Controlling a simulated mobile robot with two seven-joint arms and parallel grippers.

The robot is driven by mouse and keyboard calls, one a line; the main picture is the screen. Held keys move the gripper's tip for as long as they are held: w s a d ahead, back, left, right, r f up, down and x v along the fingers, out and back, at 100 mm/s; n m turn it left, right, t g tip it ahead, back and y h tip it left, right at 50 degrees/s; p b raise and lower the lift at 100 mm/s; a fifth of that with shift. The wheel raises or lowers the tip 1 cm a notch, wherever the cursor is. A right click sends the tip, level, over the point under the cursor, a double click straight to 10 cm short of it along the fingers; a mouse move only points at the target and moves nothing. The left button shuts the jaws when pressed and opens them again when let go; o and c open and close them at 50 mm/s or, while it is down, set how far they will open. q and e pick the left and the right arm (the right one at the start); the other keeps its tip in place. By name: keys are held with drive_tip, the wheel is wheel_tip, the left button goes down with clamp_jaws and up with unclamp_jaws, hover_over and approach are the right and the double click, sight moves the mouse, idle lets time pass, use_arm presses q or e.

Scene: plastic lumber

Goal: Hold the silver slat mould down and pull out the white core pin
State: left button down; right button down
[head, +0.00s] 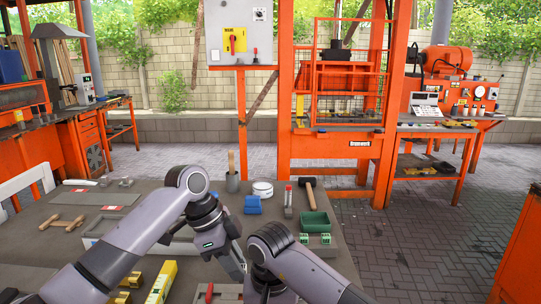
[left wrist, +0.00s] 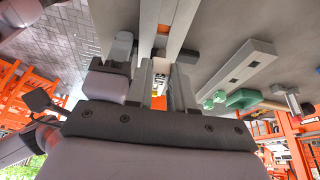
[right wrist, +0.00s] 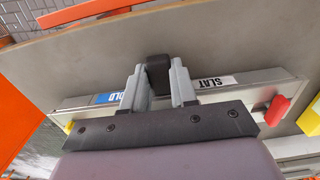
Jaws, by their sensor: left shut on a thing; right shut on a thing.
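The silver slat mould (right wrist: 225,88) lies on the grey bench, with a blue label, a white SLAT label and a red part (right wrist: 277,110) at one end. In the head view only a bit of it shows, by a red handle (head: 210,292). My right gripper (right wrist: 158,75) is shut on a black block on the mould; in the head view my right arm hides it. My left gripper (head: 236,268) is low at the bench. In the left wrist view its fingers are shut on a small pale piece (left wrist: 160,68), seemingly the white core pin, mostly hidden between them.
A green tray (head: 314,222), a black-headed hammer (head: 308,190), a blue block (head: 252,204) and a white tin (head: 262,188) stand behind the grippers. A yellow box (head: 162,281) lies left of the mould. A wooden mallet (head: 68,224) is farther left on the bench.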

use_arm(q)
drive_tip(key=shift+r, duration=0.95)
use_arm(e)
drive_tip(key=c, duration=0.8)
unclamp_jaws()
use_arm(q)
drive_tip(key=shift+r+p, duration=1.4)
drive_tip(key=shift+r, duration=0.2)
use_arm(e)
wheel_tip(320, 180, up, 18)
drive_tip(key=shift+r, duration=0.25)
